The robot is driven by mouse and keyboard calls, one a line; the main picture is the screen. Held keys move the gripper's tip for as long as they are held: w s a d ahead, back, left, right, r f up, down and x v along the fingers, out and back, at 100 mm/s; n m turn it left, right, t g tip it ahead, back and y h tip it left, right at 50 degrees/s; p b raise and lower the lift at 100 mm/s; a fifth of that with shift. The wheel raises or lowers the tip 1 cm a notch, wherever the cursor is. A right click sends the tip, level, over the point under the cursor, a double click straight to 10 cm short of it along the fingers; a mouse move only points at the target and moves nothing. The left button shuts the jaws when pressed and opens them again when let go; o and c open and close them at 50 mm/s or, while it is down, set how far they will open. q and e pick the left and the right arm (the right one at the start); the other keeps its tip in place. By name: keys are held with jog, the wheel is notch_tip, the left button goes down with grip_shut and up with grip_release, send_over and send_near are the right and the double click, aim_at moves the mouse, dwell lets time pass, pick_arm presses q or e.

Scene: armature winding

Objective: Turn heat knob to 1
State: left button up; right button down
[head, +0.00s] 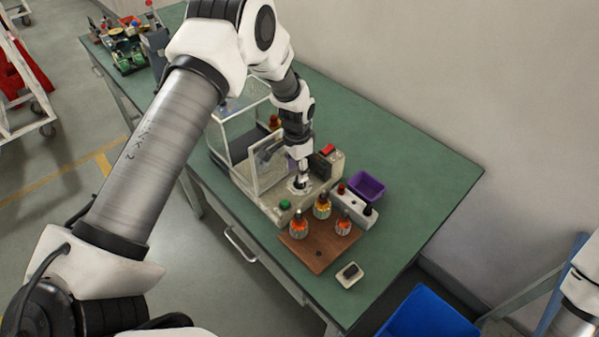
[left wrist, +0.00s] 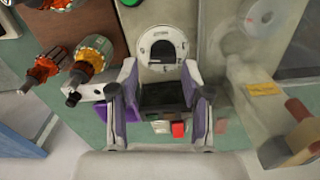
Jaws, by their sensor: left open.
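The heat knob is a dark knob on a round white dial plate (left wrist: 163,50) in the left wrist view. In the head view the pale dial plate (head: 298,187) lies on top of the grey machine (head: 268,205), mostly under my left gripper (head: 302,172). In the left wrist view my left gripper (left wrist: 161,75) is open, with its purple-sided fingers apart and the dial plate just past and between the tips. I cannot tell whether a finger touches the knob. The dial marks are too small to read. My right gripper is out of view.
A green button (head: 285,204) and a red switch (head: 327,150) are on the machine, beside a clear guard (head: 266,172). A wooden board (head: 318,257) with orange armatures, a purple bin (head: 359,193) and a white terminal box (head: 350,209) stand close by. The table's right part is clear.

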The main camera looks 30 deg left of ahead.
aim_at(297, 185)
pick_arm(q)
jog(key=f, duration=0.2)
jog(key=w+f+p, duration=0.1)
jog(key=f, duration=0.2)
jog(key=shift+a, duration=0.1)
jog(key=shift+w+f, duration=0.15)
jog(key=shift+f, duration=0.1)
jog(key=shift+s+r, duration=0.2)
jog(key=shift+s, duration=0.05)
jog(key=shift+s+r, duration=0.1)
jog(key=c, duration=0.9)
jog(key=shift+o, duration=0.2)
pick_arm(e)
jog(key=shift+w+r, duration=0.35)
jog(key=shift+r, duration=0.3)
